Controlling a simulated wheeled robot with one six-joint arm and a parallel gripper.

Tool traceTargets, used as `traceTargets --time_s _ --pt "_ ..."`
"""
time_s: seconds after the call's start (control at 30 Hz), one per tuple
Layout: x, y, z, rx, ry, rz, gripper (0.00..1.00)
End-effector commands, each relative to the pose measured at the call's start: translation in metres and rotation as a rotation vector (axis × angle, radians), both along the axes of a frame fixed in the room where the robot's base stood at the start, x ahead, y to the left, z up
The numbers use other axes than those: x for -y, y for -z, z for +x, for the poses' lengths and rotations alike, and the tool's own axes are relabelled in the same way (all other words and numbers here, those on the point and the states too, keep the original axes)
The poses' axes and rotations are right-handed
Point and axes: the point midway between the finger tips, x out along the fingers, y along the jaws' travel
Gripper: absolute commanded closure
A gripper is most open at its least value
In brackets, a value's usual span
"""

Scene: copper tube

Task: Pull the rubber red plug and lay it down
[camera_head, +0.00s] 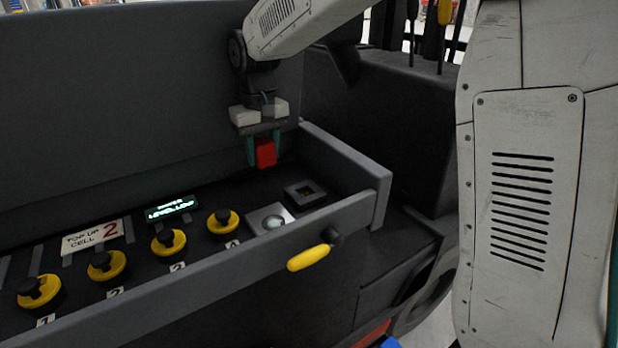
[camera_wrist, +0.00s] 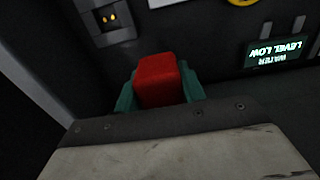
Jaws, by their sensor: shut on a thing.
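The red rubber plug (camera_head: 265,153) is held between the green fingers of my gripper (camera_head: 264,150) in the head view. My gripper points down and is shut on the plug, which hangs above the dark drawer floor. The plug also shows in the wrist view (camera_wrist: 158,80), with a green finger on each side. A square dark socket (camera_head: 305,194) sits on the drawer floor, to the right of and below the plug. The plug's lower end is hard to make out.
Several yellow-ringed black knobs (camera_head: 223,221) stand in a row at the left. A lit "water level low" display (camera_head: 172,209) is behind them. A grey block with a pale dome (camera_head: 271,221) is beside the socket. The drawer's grey wall (camera_head: 345,160) rises at the right.

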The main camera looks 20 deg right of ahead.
Motion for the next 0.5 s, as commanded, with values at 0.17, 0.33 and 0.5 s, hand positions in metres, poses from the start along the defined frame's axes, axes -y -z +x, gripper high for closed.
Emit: traceTargets --time_s 0.17,0.33,0.5 --pt "0.000 0.003 0.000 0.001 0.000 0.000 0.97" --pt "0.000 0.008 0.000 0.001 0.000 0.000 0.97" --pt "0.000 0.013 0.000 0.002 0.001 0.000 0.97"
